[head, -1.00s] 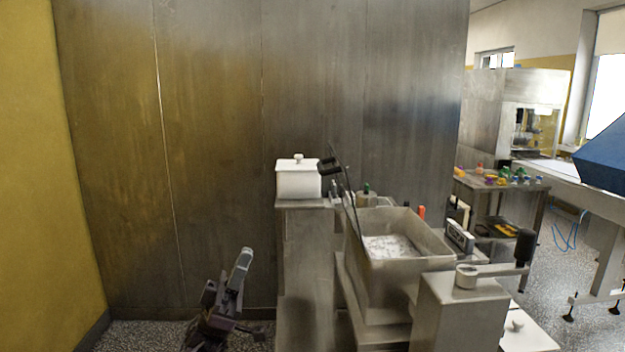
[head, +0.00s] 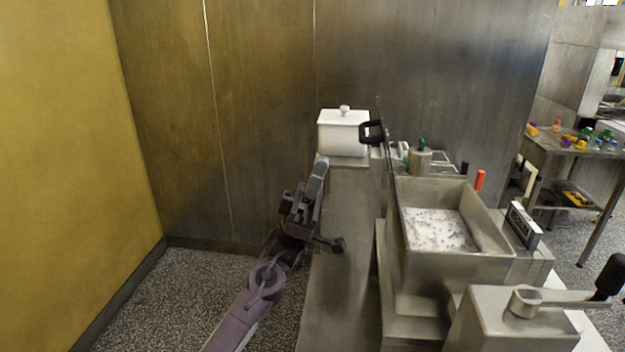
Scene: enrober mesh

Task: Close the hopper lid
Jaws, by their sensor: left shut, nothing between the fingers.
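The steel hopper (head: 421,263) is open at the top, with a pale speckled mass (head: 437,229) inside. Its lid (head: 393,190) stands up nearly edge-on along the hopper's left side. A black handle (head: 373,132) sticks out to the left near the lid's top. My left gripper (head: 319,166) is shut and empty, left of the lid and lower than the handle in the picture, apart from both. It points up and away in front of the white box. My right gripper is not in view.
A white lidded box (head: 343,134) stands on the steel ledge behind my left gripper. A crank arm with a black grip (head: 609,276) is at the front right. A small pot (head: 420,160) and an orange piece (head: 480,181) are behind the hopper. Floor is free at the left.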

